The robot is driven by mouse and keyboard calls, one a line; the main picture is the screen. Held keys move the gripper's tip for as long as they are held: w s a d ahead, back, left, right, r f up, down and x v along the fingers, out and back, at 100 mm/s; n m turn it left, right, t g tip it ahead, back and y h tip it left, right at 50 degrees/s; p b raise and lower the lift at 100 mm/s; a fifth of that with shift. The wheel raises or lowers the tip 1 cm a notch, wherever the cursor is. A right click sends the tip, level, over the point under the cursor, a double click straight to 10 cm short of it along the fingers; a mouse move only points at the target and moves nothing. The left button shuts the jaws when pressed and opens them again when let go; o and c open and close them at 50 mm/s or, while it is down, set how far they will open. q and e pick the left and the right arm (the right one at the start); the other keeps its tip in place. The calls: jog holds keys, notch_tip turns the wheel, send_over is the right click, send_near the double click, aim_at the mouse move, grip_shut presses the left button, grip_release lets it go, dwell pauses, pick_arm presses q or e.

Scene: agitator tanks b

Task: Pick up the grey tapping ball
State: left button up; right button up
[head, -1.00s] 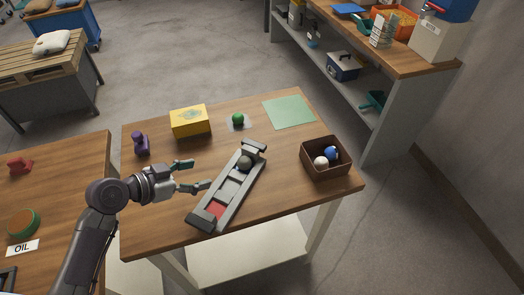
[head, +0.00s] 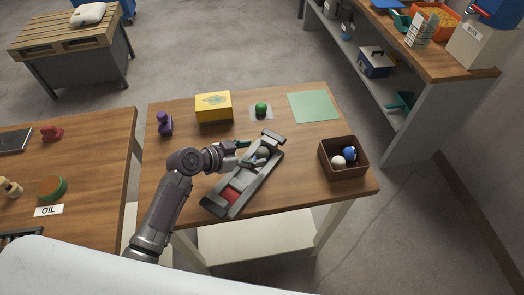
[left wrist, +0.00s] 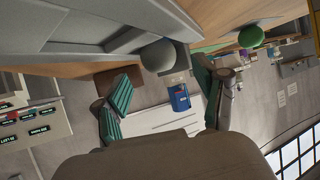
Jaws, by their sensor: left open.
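The grey tapping ball (head: 264,152) sits in the upper part of a long dark grey tray-like fixture (head: 222,207) on the wooden table. My left gripper (head: 252,152) reaches in from the left beside the ball, its fingers partly hiding it. In the left wrist view the ball (left wrist: 158,55) shows between and beyond the two open fingers (left wrist: 162,80), against the grey fixture (left wrist: 75,32). The fingers are apart, and I see no grip on the ball. My right gripper is not in view.
A yellow box (head: 213,107), a green ball (head: 261,107) on a small pad and a purple object (head: 164,124) stand at the back. A green mat (head: 313,106) lies back right. A brown box (head: 343,174) with a white and a blue ball stands at the right.

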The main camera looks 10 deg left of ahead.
aim_at(258, 152)
pick_arm(q)
jog(key=x, duration=0.3)
jog(key=shift+w+d+f, duration=0.1)
jog(key=shift+c, duration=0.3)
